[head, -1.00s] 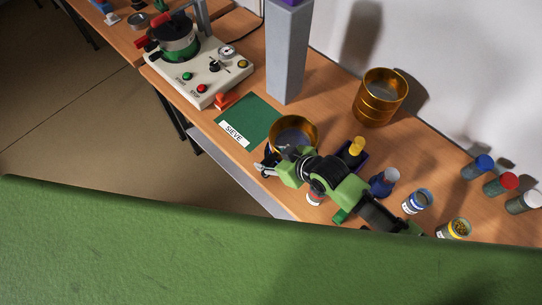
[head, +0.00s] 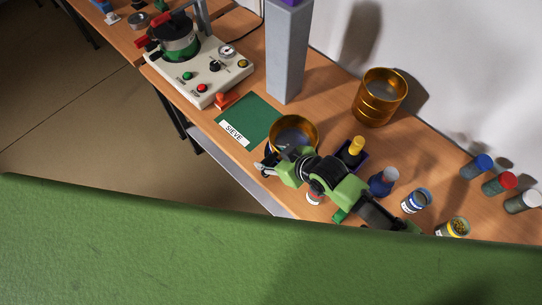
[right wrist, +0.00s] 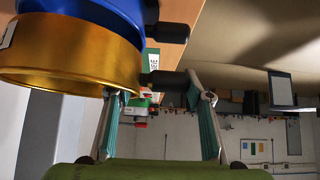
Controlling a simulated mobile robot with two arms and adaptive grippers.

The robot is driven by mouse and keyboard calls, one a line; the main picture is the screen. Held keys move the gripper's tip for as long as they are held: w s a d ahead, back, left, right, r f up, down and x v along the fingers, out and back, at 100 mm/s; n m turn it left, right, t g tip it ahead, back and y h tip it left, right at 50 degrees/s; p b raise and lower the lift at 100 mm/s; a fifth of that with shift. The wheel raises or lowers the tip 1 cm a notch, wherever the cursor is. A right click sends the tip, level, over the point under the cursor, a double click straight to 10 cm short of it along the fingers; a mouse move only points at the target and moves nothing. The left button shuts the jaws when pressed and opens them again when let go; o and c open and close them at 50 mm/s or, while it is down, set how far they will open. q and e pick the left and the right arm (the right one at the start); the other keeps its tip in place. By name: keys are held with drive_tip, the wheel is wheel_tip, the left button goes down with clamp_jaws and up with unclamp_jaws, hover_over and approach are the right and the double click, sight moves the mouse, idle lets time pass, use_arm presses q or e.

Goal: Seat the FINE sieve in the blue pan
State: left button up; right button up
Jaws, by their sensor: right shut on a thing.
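A gold sieve (head: 314,136) with a grey mesh is at my right gripper (head: 268,170), beside the green mat. In the right wrist view the same gold sieve (right wrist: 65,65) fills the left side, and my right gripper (right wrist: 163,92) is shut on its black handle. The blue pan (right wrist: 105,10) lies right against the sieve's rim there, with a black handle of its own. The sieve looks in line with the pan; I cannot tell if it is fully down in it. A label on the sieve is unreadable. My left gripper is out of view.
A taller gold sieve stack (head: 379,108) stands by the wall. A grey column (head: 286,55) rises behind the green mat (head: 250,114) marked SIEVE. A machine with buttons (head: 215,80) is at the left. Several jars and bottles (head: 384,182) stand on the right.

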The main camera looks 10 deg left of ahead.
drive_tip(key=shift+r, duration=0.1)
idle(0.3)
drive_tip(key=shift+f+b, duration=0.55)
drive_tip(key=shift+f, duration=0.6)
drive_tip(key=o, duration=1.5)
drive_tip(key=shift+s+d, duration=0.1)
drive_tip(key=v, duration=1.2)
